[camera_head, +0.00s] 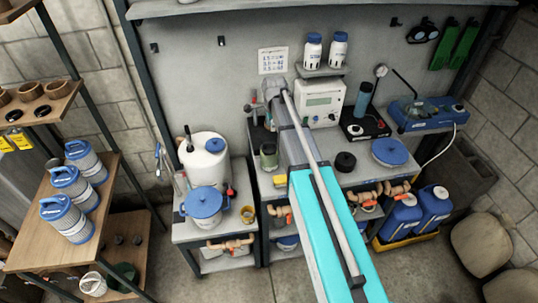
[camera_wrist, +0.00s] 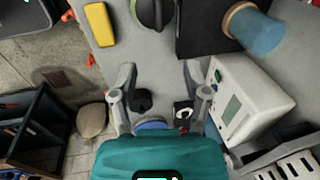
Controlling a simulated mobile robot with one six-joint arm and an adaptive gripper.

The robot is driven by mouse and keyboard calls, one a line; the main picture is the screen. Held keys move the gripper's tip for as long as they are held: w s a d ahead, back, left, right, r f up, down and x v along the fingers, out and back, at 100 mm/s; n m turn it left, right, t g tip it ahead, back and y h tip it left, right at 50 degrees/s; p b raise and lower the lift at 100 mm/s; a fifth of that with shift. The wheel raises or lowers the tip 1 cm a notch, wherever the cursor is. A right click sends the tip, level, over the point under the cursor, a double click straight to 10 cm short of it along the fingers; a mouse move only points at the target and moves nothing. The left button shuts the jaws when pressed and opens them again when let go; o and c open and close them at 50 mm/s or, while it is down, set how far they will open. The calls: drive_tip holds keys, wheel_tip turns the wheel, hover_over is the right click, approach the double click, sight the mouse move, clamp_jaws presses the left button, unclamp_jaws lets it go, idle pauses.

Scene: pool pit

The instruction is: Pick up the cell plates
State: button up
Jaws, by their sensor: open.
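I cannot pick out the cell plates with certainty in either view. A pale slatted piece (camera_wrist: 292,167) shows at the lower right corner of the wrist view, partly cut off, and I cannot tell whether it is them. My gripper (camera_wrist: 158,72) is open and empty, with its two grey fingers spread above the grey worktop. In the head view my arm reaches over the bench, and my gripper (camera_head: 274,88) is small and partly hidden by it, left of the white instrument (camera_head: 320,101). The instrument also shows right of the fingers in the wrist view (camera_wrist: 250,105).
A stirrer base with a blue cup (camera_head: 364,95), a black puck (camera_head: 345,161) and a blue-lidded tub (camera_head: 389,152) stand on the bench. White drums with blue lids (camera_head: 204,203) stand left. Blue jugs (camera_head: 435,205) sit at right. Wooden shelves (camera_head: 40,225) edge the left side.

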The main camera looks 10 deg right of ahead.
sight(269, 143)
drive_tip(key=f+b, duration=0.2)
drive_tip(key=w+f+b, duration=0.1)
drive_tip(key=f+b, duration=0.5)
drive_tip(key=shift+w+f, duration=0.25)
drive_tip(key=shift+w, duration=0.1)
idle(0.4)
drive_tip(key=shift+f+b, duration=0.1)
drive_tip(key=shift+b, duration=0.25)
drive_tip(key=shift+w+a+f+b, duration=0.1)
drive_tip(key=shift+w+f+b, duration=0.05)
drive_tip(key=shift+f+b, duration=0.65)
drive_tip(key=shift+w+a+f+b, duration=0.1)
drive_tip(key=shift+w+f+b, duration=0.05)
drive_tip(key=shift+f+b, duration=0.7)
drive_tip(key=shift+w+a+f+b, duration=0.1)
drive_tip(key=shift+w+f+b, duration=0.05)
drive_tip(key=shift+f+b, duration=0.65)
clamp_jaws()
